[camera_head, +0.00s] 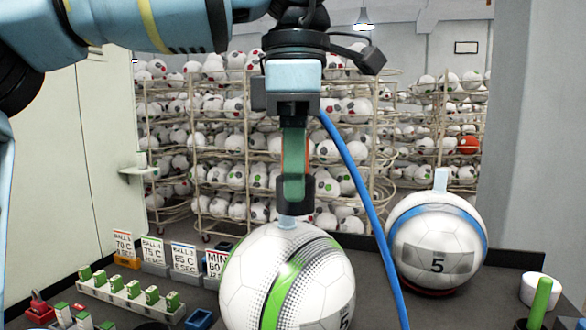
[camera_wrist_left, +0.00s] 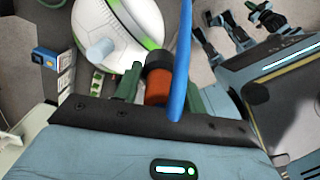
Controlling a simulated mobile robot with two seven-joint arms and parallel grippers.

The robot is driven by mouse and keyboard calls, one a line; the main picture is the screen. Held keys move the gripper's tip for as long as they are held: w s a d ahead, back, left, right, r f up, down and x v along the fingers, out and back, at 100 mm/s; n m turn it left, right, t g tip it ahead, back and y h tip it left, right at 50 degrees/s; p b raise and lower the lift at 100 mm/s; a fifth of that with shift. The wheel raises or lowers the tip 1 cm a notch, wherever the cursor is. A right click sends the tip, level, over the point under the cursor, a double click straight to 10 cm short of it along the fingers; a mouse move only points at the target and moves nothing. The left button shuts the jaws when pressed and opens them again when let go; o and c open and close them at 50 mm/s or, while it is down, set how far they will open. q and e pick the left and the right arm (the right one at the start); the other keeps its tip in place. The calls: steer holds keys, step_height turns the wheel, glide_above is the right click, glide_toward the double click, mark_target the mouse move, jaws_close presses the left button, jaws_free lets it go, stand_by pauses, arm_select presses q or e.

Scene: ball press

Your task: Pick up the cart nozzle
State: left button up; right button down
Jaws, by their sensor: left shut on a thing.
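My left gripper (camera_head: 293,185) points straight down with its green fingers shut on the cart nozzle (camera_head: 293,195). The nozzle has an orange body and a black end. It also shows in the left wrist view (camera_wrist_left: 158,90), between the green fingers. A blue hose (camera_head: 360,190) runs down past the gripper's right side. The nozzle's black end is just above the pale stem (camera_head: 287,222) on a white ball with a green stripe (camera_head: 250,270). I cannot tell whether they touch. My right gripper is not in view.
A second ball with a blue band (camera_head: 437,250) sits to the right. Labelled cards (camera_head: 184,259) and a rack of green blocks (camera_head: 130,298) stand at left. A green-handled item (camera_head: 540,300) is at far right. Ball-filled racks (camera_head: 250,140) stand behind.

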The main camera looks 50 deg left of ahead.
arm_select(q)
steer(key=s+d, duration=0.3)
steer(key=d, duration=0.2)
steer(key=shift+s+r, duration=0.3)
steer(key=shift+s, duration=0.1)
